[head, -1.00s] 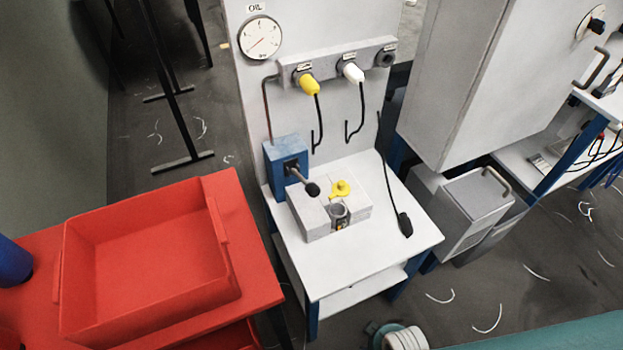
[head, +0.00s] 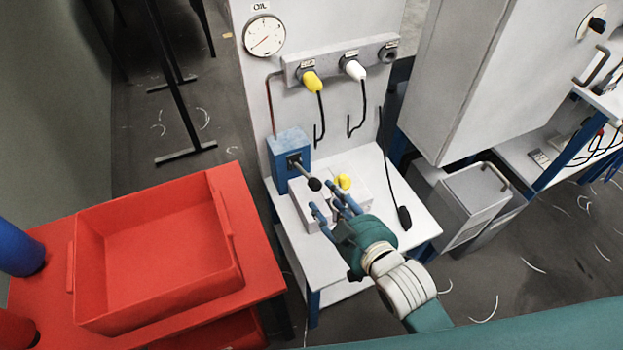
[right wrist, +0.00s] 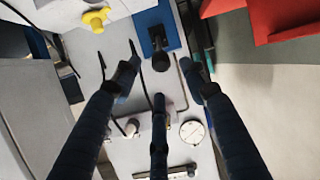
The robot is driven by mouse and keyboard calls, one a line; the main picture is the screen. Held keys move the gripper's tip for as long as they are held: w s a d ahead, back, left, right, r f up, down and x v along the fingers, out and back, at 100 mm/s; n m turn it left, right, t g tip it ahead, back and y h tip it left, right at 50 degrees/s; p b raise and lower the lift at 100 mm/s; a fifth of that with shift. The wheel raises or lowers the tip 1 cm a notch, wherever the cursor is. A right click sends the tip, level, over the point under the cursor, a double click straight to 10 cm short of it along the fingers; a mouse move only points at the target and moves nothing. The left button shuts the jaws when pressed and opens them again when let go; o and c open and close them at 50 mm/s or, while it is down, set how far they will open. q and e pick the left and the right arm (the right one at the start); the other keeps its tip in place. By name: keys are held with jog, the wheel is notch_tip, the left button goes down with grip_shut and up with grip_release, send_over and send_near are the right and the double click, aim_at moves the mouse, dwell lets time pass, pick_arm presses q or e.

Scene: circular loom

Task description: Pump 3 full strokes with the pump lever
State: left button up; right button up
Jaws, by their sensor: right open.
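The pump is a blue block (head: 289,157) at the back left of the white stand, with a short dark lever ending in a black knob (head: 314,184). The lever points forward and to the right, and slopes downward. My right gripper (head: 334,208) is open and empty just in front of the knob, with its blue fingers reaching toward it. In the right wrist view the black knob (right wrist: 161,62) lies ahead, between the spread fingers and apart from them. The pump block (right wrist: 157,30) is behind it. My left gripper is not in view.
A grey block with a yellow valve handle (head: 343,181) sits right of the lever. An oil gauge (head: 264,36) and hoses with yellow and white connectors are on the panel above. A red bin (head: 160,255) stands left. A black-ended cable (head: 404,217) hangs on the right.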

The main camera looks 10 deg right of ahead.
aim_at(312, 181)
jog(key=x, duration=1)
jog(key=shift+w+a+p, duration=0.1)
jog(key=shift+w+p, duration=0.2)
jog(key=shift+w, duration=0.05)
jog(key=shift+f, duration=0.1)
grip_shut()
